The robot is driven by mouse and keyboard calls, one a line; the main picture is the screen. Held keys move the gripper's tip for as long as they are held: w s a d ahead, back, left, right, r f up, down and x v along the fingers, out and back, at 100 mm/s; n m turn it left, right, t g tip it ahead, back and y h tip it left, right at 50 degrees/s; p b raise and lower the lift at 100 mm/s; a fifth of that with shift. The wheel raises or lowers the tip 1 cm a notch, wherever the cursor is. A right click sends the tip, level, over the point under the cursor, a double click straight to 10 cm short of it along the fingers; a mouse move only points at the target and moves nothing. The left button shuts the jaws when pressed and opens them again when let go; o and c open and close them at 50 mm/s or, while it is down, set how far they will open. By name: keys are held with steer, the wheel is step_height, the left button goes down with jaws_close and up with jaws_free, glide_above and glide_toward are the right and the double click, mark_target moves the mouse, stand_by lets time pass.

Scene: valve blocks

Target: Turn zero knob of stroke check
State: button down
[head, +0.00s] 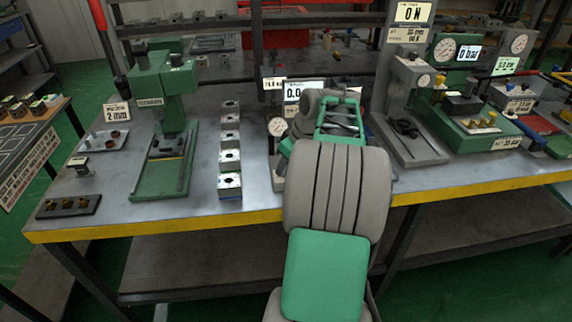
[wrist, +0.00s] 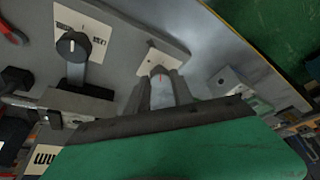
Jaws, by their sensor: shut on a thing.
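The zero knob (wrist: 159,72), a small grey knob with a red mark, sits in front of a white plate (wrist: 172,55) in the wrist view. My gripper (wrist: 163,80) has its two grey fingers closed on either side of the knob. In the head view the stroke check (head: 292,108) stands at the middle of the bench, with a display (head: 295,90) partly covered by my arm. My fingertips and the knob are hidden behind my arm there.
A black knob (wrist: 70,45) with a label is left of my gripper in the wrist view. In the head view, a row of metal blocks (head: 229,150) and a green press (head: 162,130) stand left, and a grey force stand (head: 408,110) stands right.

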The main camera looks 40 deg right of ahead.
steer(key=c, duration=1.1)
jaws_free()
steer(key=p+v, duration=0.1)
steer(key=v, duration=0.6)
steer(key=shift+s+r, duration=0.2)
steer(key=shift+r, duration=0.15)
steer(key=a+r+m+p, duration=0.1)
steer(key=a+r+p, duration=0.25)
steer(key=a, duration=0.85)
steer(key=a+r+p, duration=0.2)
steer(key=a+p, duration=0.2)
steer(key=a, duration=0.9)
steer(key=s+a+f+g+p, duration=0.1)
steer(key=s+a+f+p, duration=0.1)
steer(key=s+a, duration=0.5)
steer(key=shift+f+m+h, duration=0.3)
steer(key=shift+f+m, duration=0.1)
steer(key=shift+f, duration=0.05)
